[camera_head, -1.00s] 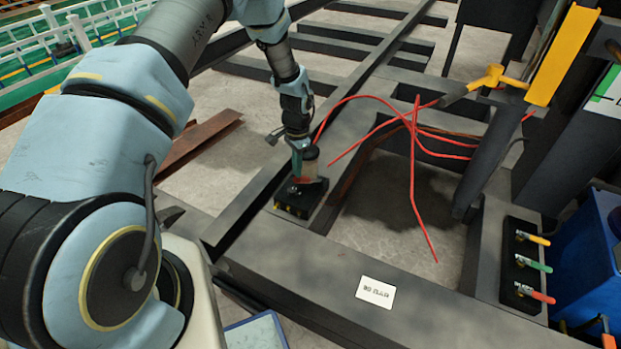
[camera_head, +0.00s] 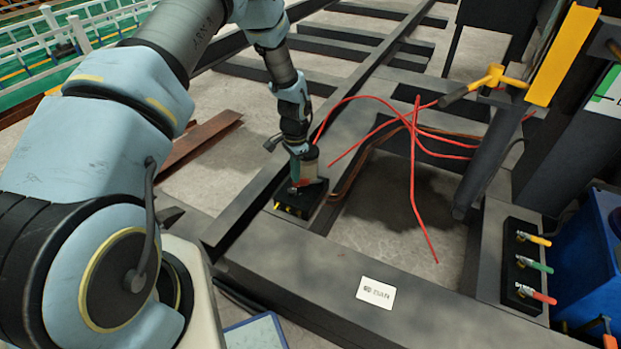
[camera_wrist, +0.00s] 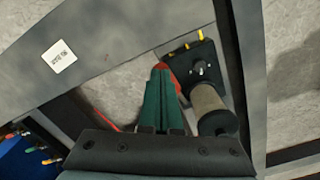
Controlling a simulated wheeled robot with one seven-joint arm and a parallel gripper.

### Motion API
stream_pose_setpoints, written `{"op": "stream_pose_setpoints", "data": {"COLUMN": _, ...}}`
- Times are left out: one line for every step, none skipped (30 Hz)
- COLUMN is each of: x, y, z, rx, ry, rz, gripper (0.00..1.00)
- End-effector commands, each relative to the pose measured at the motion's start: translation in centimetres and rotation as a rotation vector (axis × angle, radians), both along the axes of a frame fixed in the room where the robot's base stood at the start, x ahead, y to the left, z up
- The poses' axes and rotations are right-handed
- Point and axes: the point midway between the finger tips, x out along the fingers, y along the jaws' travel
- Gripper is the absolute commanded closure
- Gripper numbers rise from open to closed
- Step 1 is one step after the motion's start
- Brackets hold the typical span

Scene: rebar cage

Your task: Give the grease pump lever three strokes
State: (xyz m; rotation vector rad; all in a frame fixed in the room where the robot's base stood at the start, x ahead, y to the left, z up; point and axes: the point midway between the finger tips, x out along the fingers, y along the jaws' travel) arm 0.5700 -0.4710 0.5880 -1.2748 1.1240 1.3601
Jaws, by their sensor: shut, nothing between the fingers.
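The grease pump (camera_head: 297,205) is a black block with yellow fittings, on the dark frame left of centre in the head view. It also shows in the wrist view (camera_wrist: 182,62), with a beige cylinder (camera_wrist: 209,98) on it. A red part, seemingly the pump lever (camera_wrist: 177,82), shows beside and partly behind my green fingertips. My gripper (camera_head: 294,181) is shut and empty, pointing down at the pump. In the wrist view, my gripper (camera_wrist: 161,70) lies left of the cylinder. The fingers hide much of the lever, and I cannot tell whether they touch it.
Red cables (camera_head: 412,150) loop over the frame opening right of the pump. A black block with coloured valve levers (camera_head: 526,265) and a blue box (camera_head: 590,250) are at right. A white label (camera_head: 376,293) is on the front beam.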

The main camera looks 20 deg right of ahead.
Motion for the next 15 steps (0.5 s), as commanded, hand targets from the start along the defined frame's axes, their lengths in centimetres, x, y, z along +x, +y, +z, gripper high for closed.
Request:
{"op": "stream_pose_setpoints", "data": {"x": -0.05, "y": 0.05, "z": -0.13, "rx": 0.0, "ry": 0.0, "rz": 0.0, "gripper": 1.0}}
{"op": "stream_pose_setpoints", "data": {"x": -0.09, "y": 0.1, "z": -0.2, "rx": 0.0, "ry": 0.0, "rz": 0.0, "gripper": 1.0}}
{"op": "stream_pose_setpoints", "data": {"x": -0.16, "y": 0.18, "z": -0.35, "rx": 0.001, "ry": 0.0, "rz": 0.0, "gripper": 1.0}}
{"op": "stream_pose_setpoints", "data": {"x": -0.21, "y": 0.26, "z": -0.47, "rx": 0.001, "ry": 0.001, "rz": 0.0, "gripper": 1.0}}
{"op": "stream_pose_setpoints", "data": {"x": -0.28, "y": 0.34, "z": -0.6, "rx": 0.001, "ry": 0.001, "rz": 0.0, "gripper": 1.0}}
{"op": "stream_pose_setpoints", "data": {"x": -0.36, "y": 0.44, "z": -0.77, "rx": 0.001, "ry": 0.001, "rz": 0.0, "gripper": 1.0}}
{"op": "stream_pose_setpoints", "data": {"x": -0.43, "y": 0.52, "z": -0.9, "rx": 0.001, "ry": 0.0, "rz": 0.0, "gripper": 1.0}}
{"op": "stream_pose_setpoints", "data": {"x": -0.48, "y": 0.59, "z": -0.99, "rx": 0.0, "ry": 0.0, "rz": 0.0, "gripper": 1.0}}
{"op": "stream_pose_setpoints", "data": {"x": -0.53, "y": 0.65, "z": -1.08, "rx": 0.0, "ry": 0.0, "rz": 0.0, "gripper": 1.0}}
{"op": "stream_pose_setpoints", "data": {"x": -0.56, "y": 0.69, "z": -1.11, "rx": 0.0, "ry": 0.0, "rz": 0.0, "gripper": 1.0}}
{"op": "stream_pose_setpoints", "data": {"x": -0.56, "y": 0.7, "z": -1.11, "rx": 0.0, "ry": 0.0, "rz": 0.0, "gripper": 1.0}}
{"op": "stream_pose_setpoints", "data": {"x": -0.56, "y": 0.7, "z": -1.1, "rx": 0.0, "ry": 0.0, "rz": 0.0, "gripper": 1.0}}
{"op": "stream_pose_setpoints", "data": {"x": -0.56, "y": 0.7, "z": -1.08, "rx": 0.0, "ry": 0.0, "rz": 0.0, "gripper": 1.0}}
{"op": "stream_pose_setpoints", "data": {"x": -0.56, "y": 0.7, "z": -1.08, "rx": 0.0, "ry": 0.0, "rz": 0.0, "gripper": 1.0}}
{"op": "stream_pose_setpoints", "data": {"x": -0.56, "y": 0.69, "z": -1.07, "rx": 0.0, "ry": 0.0, "rz": 0.0, "gripper": 1.0}}
